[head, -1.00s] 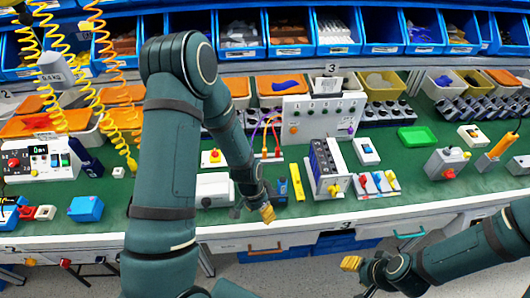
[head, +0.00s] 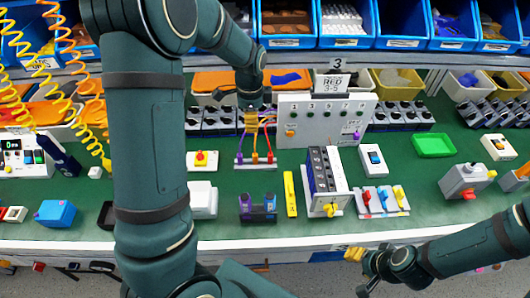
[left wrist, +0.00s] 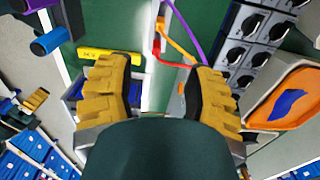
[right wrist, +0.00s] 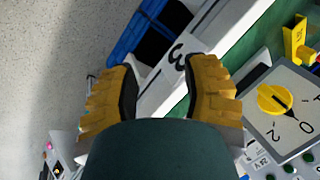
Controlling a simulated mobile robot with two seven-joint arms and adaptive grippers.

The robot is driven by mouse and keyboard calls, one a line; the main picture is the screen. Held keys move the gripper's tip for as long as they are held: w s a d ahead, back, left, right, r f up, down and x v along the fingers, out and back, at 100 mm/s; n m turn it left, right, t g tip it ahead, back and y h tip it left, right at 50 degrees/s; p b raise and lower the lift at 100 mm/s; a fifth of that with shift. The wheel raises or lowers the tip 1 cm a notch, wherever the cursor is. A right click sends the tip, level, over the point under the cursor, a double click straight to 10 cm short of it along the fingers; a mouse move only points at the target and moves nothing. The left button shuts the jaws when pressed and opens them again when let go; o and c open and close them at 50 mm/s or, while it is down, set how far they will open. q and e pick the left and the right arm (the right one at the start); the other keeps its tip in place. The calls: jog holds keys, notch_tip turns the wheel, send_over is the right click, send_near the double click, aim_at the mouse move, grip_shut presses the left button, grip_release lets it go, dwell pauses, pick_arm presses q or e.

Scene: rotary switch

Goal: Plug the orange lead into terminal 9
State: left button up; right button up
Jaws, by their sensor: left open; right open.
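The orange lead (head: 255,142) stands among purple and red leads on a white base (head: 243,164), below my left gripper (head: 252,122). In the left wrist view the orange lead (left wrist: 176,45) shows beyond the fingers of my left gripper (left wrist: 157,92), which are apart with nothing held. The white terminal panel (head: 325,135) stands right of the leads. It has a row of numbered dark terminals, with terminal 9 (head: 362,115) apparently at the right end; the digits are small. My right gripper (head: 356,256) is open and empty at the bench's front edge; its fingers (right wrist: 160,88) are apart.
An orange fitting (head: 290,132) and a purple one (head: 357,135) sit low on the panel. A sign (head: 334,83) stands above it. A black-and-white module (head: 324,180) and yellow block (head: 290,194) are in front. Blue bins (head: 400,43) line the back.

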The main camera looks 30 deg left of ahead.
aim_at(255, 155)
pick_arm(q)
jog(key=f+b, duration=0.6)
jog(key=f, duration=0.8)
jog(key=shift+s, duration=0.2)
jog(key=f, duration=0.1)
jog(key=f+b, duration=0.1)
jog(key=f, duration=0.3)
jog(key=shift+w+d+f, duration=0.15)
jog(key=shift+w+d, duration=0.05)
jog(key=shift+w, duration=0.15)
grip_shut()
pick_arm(e)
notch_tip(255, 155, down, 9)
jog(key=s, duration=0.1)
jog(key=shift+a, duration=0.15)
